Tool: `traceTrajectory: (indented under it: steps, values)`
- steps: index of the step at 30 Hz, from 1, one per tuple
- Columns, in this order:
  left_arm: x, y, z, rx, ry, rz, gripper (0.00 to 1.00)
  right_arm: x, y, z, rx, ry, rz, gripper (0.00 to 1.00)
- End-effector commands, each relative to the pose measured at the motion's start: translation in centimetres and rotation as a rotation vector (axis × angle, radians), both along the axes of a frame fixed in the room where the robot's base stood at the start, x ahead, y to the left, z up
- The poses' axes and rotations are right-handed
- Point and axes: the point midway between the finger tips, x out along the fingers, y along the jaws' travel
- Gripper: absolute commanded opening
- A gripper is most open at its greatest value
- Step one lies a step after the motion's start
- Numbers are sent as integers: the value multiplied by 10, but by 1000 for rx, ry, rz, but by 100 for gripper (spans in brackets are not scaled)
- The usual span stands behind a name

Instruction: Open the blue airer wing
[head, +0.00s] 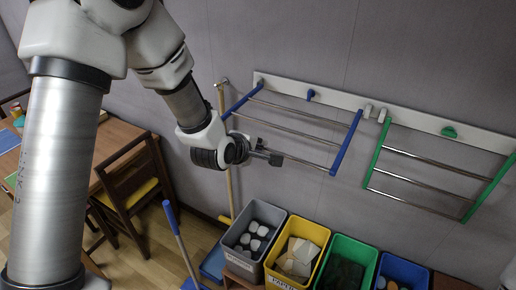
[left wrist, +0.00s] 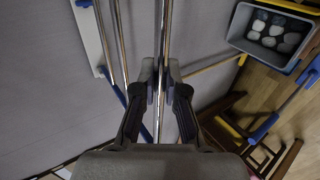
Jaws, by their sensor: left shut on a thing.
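The blue airer wing (head: 346,143) has blue side arms and several metal rods, and hangs from a white wall rail (head: 345,98). It slants down from the rail; how far it stands out from the wall is hard to tell. My left gripper (head: 274,158) is at its outermost rod, near the middle. In the left wrist view my left gripper (left wrist: 160,82) is shut on that rod (left wrist: 165,30), which runs between the fingertips. A blue knob (head: 310,95) sits on the rail. My right gripper is not in view.
A green wing (head: 376,155) hangs to the right on the same rail. Grey (head: 265,212), yellow (head: 318,231), green (head: 368,252) and blue (head: 405,268) bins stand below. A wooden pole (head: 228,185), a blue-handled tool (head: 173,220) and a chair (head: 130,185) stand at left.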

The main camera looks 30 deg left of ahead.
Motion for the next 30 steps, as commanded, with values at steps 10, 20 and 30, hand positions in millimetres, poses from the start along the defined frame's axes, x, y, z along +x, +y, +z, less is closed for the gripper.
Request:
traceTrajectory:
  steps: [10, 20, 30]
  values:
    - [1, 0, 0, 0, -2, 1, 37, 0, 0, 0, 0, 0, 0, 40]
    - [-5, 1, 5, -1, -3, 2, 37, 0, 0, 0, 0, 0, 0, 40]
    - [-56, 2, 38, -3, -3, 2, 37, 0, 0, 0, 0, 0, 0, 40]
